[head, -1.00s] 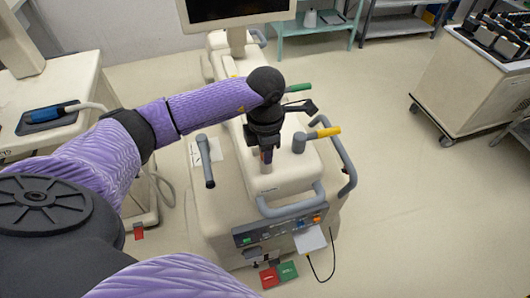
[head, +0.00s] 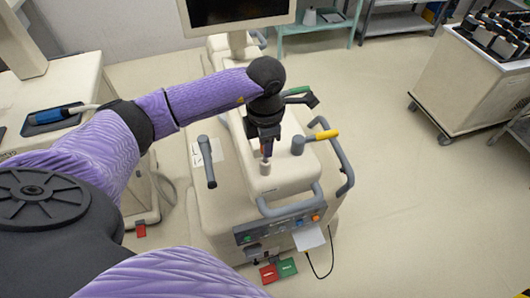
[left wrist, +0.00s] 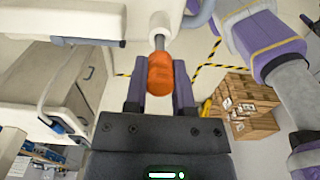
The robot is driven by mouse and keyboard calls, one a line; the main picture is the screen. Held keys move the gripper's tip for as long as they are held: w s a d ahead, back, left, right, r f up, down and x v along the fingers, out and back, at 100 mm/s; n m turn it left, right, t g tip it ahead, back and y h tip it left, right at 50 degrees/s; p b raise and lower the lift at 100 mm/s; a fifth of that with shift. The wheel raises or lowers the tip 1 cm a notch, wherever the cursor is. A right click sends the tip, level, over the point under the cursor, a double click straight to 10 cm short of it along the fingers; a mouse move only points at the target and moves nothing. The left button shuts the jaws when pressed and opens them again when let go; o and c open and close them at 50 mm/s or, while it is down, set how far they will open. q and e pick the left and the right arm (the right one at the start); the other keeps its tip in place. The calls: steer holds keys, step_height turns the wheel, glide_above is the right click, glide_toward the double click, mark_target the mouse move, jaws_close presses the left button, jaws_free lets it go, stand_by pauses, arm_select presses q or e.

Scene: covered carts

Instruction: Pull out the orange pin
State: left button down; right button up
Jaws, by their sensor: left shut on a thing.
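The orange pin (left wrist: 160,74) shows in the left wrist view as a ribbed orange handle with a grey shaft. The shaft runs up to a pale round socket (left wrist: 160,27); whether its tip is still inside I cannot tell. My left gripper (left wrist: 158,90) is shut on the orange handle, one finger on each side. In the head view my left gripper (head: 266,148) points down over the cart top, just above the small pale socket (head: 265,168). The pin is mostly hidden there by the fingers. My right gripper is not in view.
The cart (head: 222,220) carries a yellow-ended grey handle (head: 318,136) close to the right of the gripper, a grey lever (head: 206,165) at left and a grey rail (head: 290,203) in front. A monitor (head: 238,12) stands behind. Open floor lies to the right.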

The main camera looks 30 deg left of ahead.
arm_select(q)
steer(key=shift+r+p, duration=0.8)
steer(key=shift+r, duration=0.5)
